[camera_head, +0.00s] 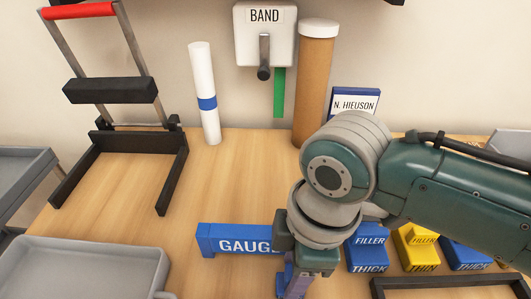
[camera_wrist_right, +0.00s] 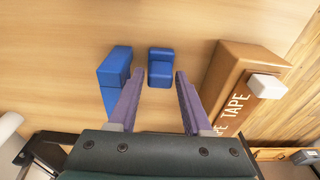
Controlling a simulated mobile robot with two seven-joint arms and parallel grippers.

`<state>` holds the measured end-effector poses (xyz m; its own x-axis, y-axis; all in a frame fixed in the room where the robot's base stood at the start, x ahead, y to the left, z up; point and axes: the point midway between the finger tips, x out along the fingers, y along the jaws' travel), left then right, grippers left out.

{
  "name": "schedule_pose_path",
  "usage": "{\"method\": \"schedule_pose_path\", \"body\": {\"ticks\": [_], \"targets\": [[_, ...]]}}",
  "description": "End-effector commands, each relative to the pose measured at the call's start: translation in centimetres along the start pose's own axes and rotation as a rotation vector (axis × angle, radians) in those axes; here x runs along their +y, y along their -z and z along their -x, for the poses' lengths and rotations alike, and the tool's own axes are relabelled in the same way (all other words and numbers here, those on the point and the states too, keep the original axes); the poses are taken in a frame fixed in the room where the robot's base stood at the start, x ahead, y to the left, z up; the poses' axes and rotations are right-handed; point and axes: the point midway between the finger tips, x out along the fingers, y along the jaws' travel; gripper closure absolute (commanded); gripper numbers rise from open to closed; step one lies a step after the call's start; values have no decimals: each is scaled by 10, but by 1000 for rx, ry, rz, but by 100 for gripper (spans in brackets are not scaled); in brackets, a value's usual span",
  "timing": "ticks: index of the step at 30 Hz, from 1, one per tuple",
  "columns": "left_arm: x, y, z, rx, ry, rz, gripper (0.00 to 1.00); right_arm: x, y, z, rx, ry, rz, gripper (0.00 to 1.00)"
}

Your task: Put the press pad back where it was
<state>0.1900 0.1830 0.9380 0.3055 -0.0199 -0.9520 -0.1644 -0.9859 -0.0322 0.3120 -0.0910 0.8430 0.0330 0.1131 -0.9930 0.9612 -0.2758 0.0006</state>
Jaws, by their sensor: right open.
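My right gripper (camera_head: 297,284) points down over the table in the head view, beside the blue gauge block (camera_head: 225,240). In the right wrist view its two purple fingers (camera_wrist_right: 155,88) are apart. A small stepped blue block (camera_wrist_right: 160,68) lies beyond the fingertips, in line with the gap and not held. A longer blue block (camera_wrist_right: 114,75) lies left of it. The press (camera_head: 158,130) stands at the back left, with a red top bar and a dark block (camera_head: 110,90) across its uprights. I cannot tell which thing is the press pad. My left gripper is out of view.
Blue and yellow filler blocks (camera_head: 417,245) sit right of my gripper, behind a dark frame (camera_head: 450,284). Grey trays (camera_head: 85,268) are at left. A brown tape box (camera_wrist_right: 240,85) is close right of my fingers.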

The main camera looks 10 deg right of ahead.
Motion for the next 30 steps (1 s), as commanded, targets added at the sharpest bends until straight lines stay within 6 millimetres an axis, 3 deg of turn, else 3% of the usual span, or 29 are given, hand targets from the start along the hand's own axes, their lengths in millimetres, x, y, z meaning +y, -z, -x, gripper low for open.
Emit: {"method": "schedule_pose_path", "body": {"ticks": [9, 15, 23, 26, 30], "targets": [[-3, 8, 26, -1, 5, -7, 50, 1, 1, 71, 2, -4, 1, 51], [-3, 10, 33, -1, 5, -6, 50, 1, 1, 105, 1, -2, 1, 51], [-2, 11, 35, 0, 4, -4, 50, -1, 1, 116, 4, 0, -6, 51], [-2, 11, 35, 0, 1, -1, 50, -14, 5, 113, 39, -1, -52, 51], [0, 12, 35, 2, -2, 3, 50, -43, 9, 111, 141, -26, -257, 51]]}}
